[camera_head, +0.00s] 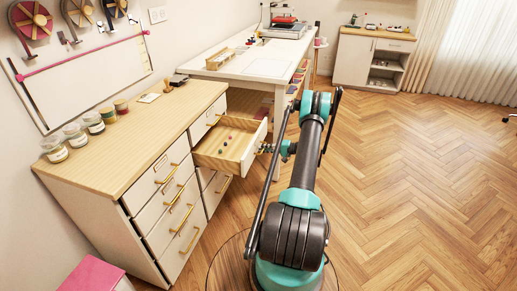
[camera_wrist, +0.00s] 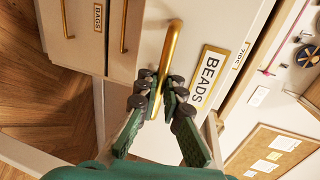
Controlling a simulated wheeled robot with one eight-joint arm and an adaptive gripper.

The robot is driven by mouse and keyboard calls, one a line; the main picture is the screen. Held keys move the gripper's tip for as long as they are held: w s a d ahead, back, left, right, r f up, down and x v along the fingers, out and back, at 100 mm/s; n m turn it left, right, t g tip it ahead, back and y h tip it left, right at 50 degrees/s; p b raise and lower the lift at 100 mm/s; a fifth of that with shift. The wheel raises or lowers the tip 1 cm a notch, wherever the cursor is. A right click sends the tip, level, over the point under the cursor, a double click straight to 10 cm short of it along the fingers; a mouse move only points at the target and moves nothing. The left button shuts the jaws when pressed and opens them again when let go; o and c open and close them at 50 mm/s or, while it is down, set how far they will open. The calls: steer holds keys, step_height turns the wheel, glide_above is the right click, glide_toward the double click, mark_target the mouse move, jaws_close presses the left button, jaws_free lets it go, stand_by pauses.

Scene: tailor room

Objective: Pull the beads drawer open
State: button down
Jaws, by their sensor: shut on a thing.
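The beads drawer (camera_head: 228,147) stands pulled out of the cabinet in the head view, with a few small coloured beads lying inside. In the wrist view its white front carries a brass-framed BEADS label (camera_wrist: 207,75) and a brass bar handle (camera_wrist: 172,42). My gripper (camera_wrist: 163,88) is shut on this handle, with dark finger pads on both sides of the bar. In the head view my gripper (camera_head: 265,149) is at the drawer front, small and partly hidden by my arm.
The wooden-topped cabinet (camera_head: 140,134) holds several other drawers with brass handles, all shut. Jars (camera_head: 75,135) stand on its top. A white worktable (camera_head: 262,58) is behind the drawer. A pink box (camera_head: 92,275) is at lower left. The herringbone floor (camera_head: 420,180) at right is clear.

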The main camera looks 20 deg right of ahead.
steer(key=shift+s+d, duration=0.1)
steer(key=c, duration=1.9)
jaws_free()
steer(key=v, duration=1.2)
